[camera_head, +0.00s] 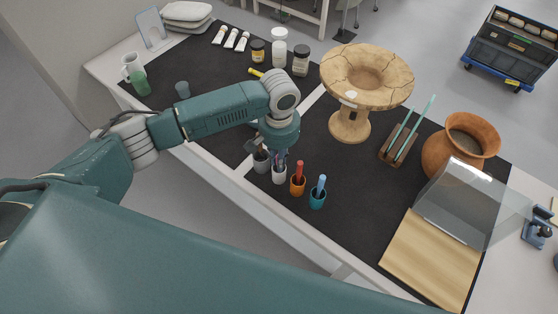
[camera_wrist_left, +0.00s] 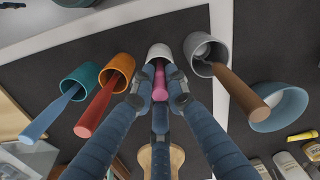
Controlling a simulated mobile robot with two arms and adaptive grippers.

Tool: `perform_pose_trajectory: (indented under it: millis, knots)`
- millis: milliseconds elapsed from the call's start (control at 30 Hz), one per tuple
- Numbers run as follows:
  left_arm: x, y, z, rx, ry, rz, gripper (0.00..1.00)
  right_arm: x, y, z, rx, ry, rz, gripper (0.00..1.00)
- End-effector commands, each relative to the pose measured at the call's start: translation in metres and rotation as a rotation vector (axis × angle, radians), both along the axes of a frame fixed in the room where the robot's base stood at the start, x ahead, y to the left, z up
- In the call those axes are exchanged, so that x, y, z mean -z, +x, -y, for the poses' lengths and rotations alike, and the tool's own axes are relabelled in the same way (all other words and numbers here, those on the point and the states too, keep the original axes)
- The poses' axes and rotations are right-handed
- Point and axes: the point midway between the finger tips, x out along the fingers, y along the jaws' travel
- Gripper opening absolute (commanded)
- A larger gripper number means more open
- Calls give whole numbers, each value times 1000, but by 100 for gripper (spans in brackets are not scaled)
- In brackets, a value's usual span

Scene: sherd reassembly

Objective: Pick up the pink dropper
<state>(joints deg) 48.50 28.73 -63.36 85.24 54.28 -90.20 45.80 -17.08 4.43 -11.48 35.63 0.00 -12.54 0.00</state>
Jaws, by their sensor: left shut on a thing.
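The pink dropper (camera_wrist_left: 160,83) stands in a small white cup; it shows in the left wrist view between the fingers. My left gripper (camera_wrist_left: 158,92) is shut on the dropper at the mouth of the white cup (camera_wrist_left: 159,51). In the head view my left gripper (camera_head: 278,156) points down over the white cup (camera_head: 279,175), and the arm and fingers hide most of the dropper. I cannot tell whether its lower end is still inside the cup. My right gripper is not in view.
Close beside are a grey cup (camera_head: 261,161) with a brown-handled tool, an orange cup (camera_head: 297,186) with a red tool and a teal cup (camera_head: 317,199) with a blue tool. A cracked pedestal vessel (camera_head: 350,125) stands behind, near a wooden rack (camera_head: 396,147).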

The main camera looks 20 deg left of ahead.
Motion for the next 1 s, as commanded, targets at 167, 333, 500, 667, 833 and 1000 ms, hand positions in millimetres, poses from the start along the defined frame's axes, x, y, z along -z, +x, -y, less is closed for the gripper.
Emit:
perform_pose_trajectory:
  millis: [167,333,500,667,833,1000]
  knots:
    - [-15,1,0,1,-2,3,2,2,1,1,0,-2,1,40]
    - [-47,2,1,1,-3,6,2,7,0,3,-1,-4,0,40]
    - [-92,2,1,2,-3,7,2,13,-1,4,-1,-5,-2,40]
    - [-136,2,1,1,-2,6,2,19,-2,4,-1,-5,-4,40]
    - [-173,1,1,1,-2,4,2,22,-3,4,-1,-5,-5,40]
    - [-194,1,-1,-1,1,2,2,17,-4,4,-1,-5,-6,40]
